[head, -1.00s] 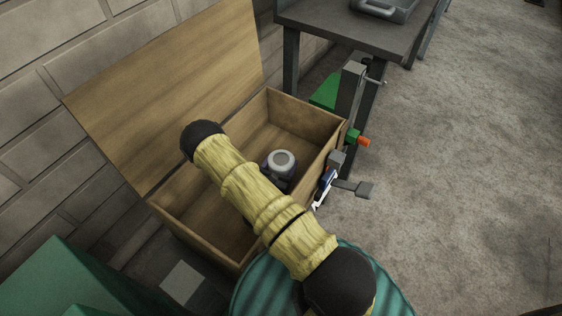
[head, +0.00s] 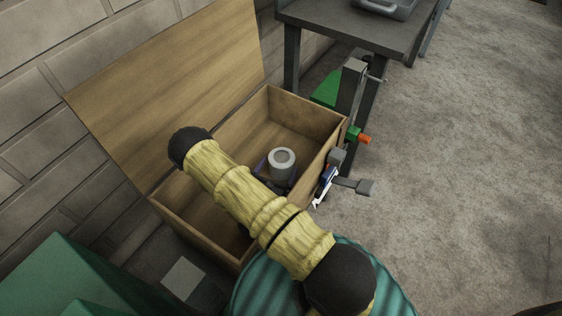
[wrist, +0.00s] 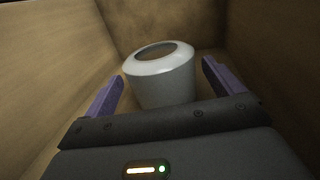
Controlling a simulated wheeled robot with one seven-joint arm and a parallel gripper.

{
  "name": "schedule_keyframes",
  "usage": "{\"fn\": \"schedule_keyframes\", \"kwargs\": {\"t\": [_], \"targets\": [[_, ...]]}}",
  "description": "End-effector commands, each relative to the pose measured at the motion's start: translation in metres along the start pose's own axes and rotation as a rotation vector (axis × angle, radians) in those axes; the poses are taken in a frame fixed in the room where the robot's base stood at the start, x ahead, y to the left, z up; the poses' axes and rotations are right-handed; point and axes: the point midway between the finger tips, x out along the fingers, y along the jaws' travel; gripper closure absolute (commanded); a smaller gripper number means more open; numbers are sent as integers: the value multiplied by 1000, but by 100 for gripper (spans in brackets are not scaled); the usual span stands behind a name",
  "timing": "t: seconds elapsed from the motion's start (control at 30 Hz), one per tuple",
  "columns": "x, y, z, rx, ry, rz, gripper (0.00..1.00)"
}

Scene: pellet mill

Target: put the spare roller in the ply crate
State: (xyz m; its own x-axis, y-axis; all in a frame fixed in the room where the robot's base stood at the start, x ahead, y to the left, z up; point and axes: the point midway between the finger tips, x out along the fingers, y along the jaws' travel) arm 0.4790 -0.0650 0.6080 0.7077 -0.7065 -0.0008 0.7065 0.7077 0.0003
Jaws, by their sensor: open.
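The spare roller (head: 282,162) is a pale grey ring-shaped cylinder with a dark hollow in its top. It stands upright inside the ply crate (head: 305,113), an open wooden box with its lid (head: 165,85) raised against the wall. In the wrist view the roller (wrist: 160,76) stands between the crate's walls. My gripper (wrist: 163,90) is open, with one purple finger on each side of the roller and gaps between. In the head view my gripper (head: 276,172) is low in the crate, partly hidden by my yellow-sleeved arm.
A dark table (head: 355,28) with a grey tray (head: 383,8) stands behind the crate. Tools and a grey post (head: 350,92) are at the crate's right side. A green box (head: 60,280) is at lower left. Concrete floor on the right is clear.

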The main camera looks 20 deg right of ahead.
Motion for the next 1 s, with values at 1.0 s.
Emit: {"fn": "schedule_keyframes", "kwargs": {"t": [1.0], "targets": [[-38,0,0,0,-1,0,7]]}}
